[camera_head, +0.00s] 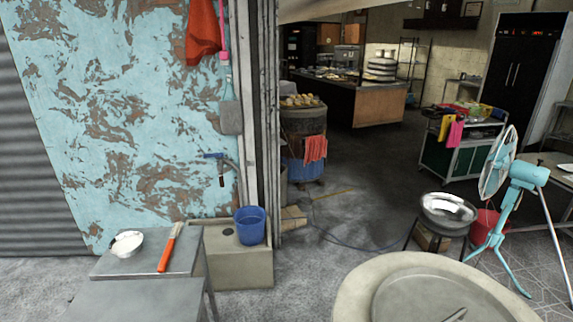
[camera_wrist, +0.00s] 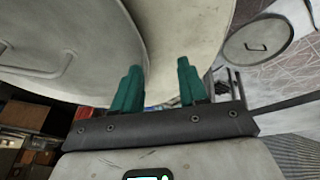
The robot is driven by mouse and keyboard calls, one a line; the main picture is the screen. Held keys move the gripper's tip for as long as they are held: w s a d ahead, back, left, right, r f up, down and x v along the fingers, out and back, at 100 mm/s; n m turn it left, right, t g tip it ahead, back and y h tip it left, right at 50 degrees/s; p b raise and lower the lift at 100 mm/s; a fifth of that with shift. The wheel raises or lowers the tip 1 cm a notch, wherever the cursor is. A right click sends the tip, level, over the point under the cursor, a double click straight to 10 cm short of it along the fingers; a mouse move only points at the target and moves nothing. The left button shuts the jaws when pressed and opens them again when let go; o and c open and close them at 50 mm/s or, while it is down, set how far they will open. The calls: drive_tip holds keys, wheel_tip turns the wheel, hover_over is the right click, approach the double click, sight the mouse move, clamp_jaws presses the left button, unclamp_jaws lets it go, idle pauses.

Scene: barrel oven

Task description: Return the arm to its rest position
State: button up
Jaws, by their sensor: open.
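My gripper (camera_wrist: 157,85) shows in the wrist view with two green fingers standing apart and nothing between them. It is open and empty. Beyond the fingers is the pale round top of the barrel oven, which fills the upper left of that view. My arm and gripper do not show in the head view. There the barrel oven (camera_head: 350,293) stands at the bottom right, with a round lid (camera_head: 435,298) on its top.
A grey metal table (camera_head: 120,300) at lower left holds a white-filled bowl (camera_head: 126,244) and a red-handled brush (camera_head: 170,247). A blue bucket (camera_head: 250,226) sits on a concrete basin. A metal bowl on a stand (camera_head: 448,212) and a turquoise fan (camera_head: 508,200) stand at right.

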drive_tip(key=s+f+m+g, duration=0.1)
drive_tip(key=s+m, duration=0.3)
drive_tip(key=s, duration=0.6)
drive_tip(key=s+f+m+g+h, duration=0.1)
drive_tip(key=s+f+m, duration=0.2)
drive_tip(key=s, duration=0.7)
drive_tip(key=shift+s+f+m+g, duration=0.15)
drive_tip(key=shift+f+m+g, duration=0.2)
drive_tip(key=shift+m, duration=0.45)
